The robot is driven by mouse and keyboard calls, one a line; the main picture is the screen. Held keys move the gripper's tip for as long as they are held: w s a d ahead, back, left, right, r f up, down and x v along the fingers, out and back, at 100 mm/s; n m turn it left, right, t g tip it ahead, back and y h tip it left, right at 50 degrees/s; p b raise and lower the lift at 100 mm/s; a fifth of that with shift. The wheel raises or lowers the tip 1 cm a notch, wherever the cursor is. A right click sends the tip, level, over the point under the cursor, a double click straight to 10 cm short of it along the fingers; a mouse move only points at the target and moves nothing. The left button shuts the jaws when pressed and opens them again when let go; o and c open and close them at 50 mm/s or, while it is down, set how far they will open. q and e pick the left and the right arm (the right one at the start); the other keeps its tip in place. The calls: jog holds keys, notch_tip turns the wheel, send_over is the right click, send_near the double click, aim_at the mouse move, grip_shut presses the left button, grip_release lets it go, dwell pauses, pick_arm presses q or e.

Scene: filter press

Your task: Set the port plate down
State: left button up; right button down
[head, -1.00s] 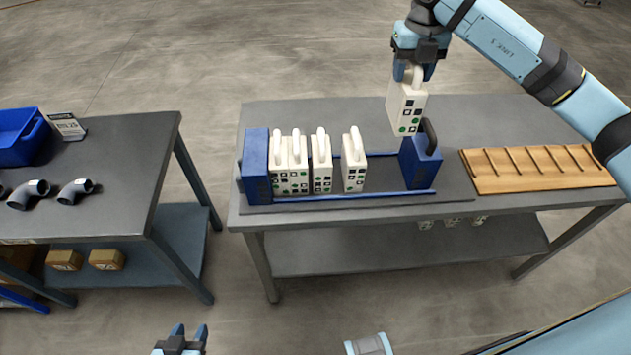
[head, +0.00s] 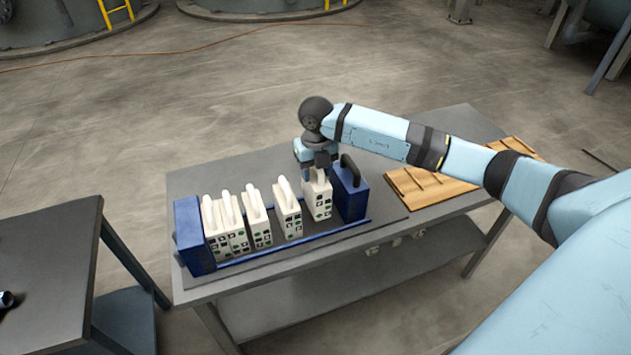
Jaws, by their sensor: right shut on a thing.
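The port plate (head: 319,199) is a white block with green and black marks on its face. It is upright in the blue filter press, just left of the blue end block (head: 352,193) with a dark handle. My right gripper (head: 318,176) is above it, shut on its top handle. Whether its underside rests on the rails (head: 300,240) cannot be told. Several similar white plates (head: 257,225) stand to its left, up to the blue block (head: 190,237) at the left end. My left gripper is not in view.
The press stands on a grey table (head: 260,290). A wooden slotted rack (head: 430,186) lies on the table at the right, partly behind my right arm. Another grey table (head: 50,265) stands at the left, with a gap between.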

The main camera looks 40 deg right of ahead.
aim_at(316, 176)
notch_tip(316, 176, down, 4)
jog(key=shift+f, duration=0.2)
jog(key=shift+f, duration=0.2)
jog(key=shift+c, duration=2.4)
grip_release()
jog(key=shift+r, duration=0.15)
